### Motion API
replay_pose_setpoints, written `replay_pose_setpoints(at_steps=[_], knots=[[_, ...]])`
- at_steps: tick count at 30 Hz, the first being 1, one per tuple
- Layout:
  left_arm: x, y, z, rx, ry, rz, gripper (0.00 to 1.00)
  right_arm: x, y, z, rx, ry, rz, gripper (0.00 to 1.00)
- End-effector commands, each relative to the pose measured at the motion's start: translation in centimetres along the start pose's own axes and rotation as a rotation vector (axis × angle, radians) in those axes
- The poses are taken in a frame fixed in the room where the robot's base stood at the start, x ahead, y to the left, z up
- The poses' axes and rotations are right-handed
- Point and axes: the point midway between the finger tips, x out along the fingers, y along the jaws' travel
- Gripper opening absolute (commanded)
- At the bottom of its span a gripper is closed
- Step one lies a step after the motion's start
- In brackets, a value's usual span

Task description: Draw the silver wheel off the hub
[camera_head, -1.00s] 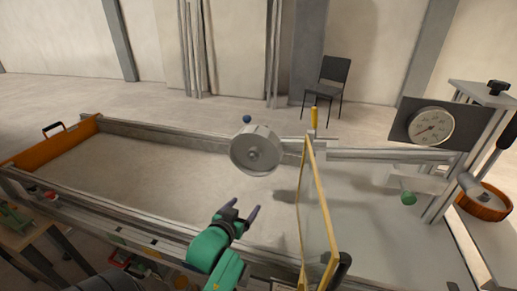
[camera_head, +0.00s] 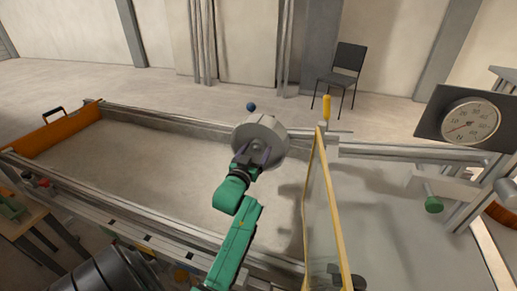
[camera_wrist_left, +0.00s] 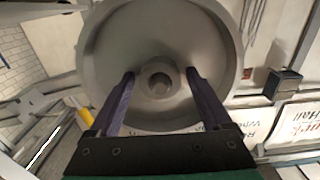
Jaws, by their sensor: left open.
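The silver wheel (camera_head: 262,134) sits on its hub above the sandbed, left of the yellow-framed clear panel. In the left wrist view the wheel (camera_wrist_left: 155,25) fills the upper middle, with the round hub end (camera_wrist_left: 159,82) at its centre. My left gripper (camera_head: 255,155) is open in front of the wheel face. In the left wrist view its two dark fingers (camera_wrist_left: 160,85) stand on either side of the hub end, within the wheel's outline. I cannot tell whether they touch the wheel. My right gripper is not in view.
The clear panel with its yellow frame (camera_head: 322,170) stands close to the right of my left arm. A dial gauge (camera_head: 470,121) and a green knob (camera_head: 433,204) are farther right. The sandbed (camera_head: 150,170) is bare on the left, with an orange end board (camera_head: 65,130).

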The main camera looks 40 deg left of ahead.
Motion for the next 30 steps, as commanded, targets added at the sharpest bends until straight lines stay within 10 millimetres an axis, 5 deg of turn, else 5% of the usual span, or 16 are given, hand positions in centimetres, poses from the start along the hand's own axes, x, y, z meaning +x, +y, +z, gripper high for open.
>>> replay_pose_setpoints(at_steps=[8,21,30], knots=[[0.25,-0.01,0.01,0.000,-0.001,0.000,0.82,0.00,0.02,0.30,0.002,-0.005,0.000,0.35],[0.22,0.01,0.03,0.000,-0.001,0.000,0.00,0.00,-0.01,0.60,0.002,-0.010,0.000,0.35],[0.24,0.01,-0.50,0.001,0.006,0.000,0.00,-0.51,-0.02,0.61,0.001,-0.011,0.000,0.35]])
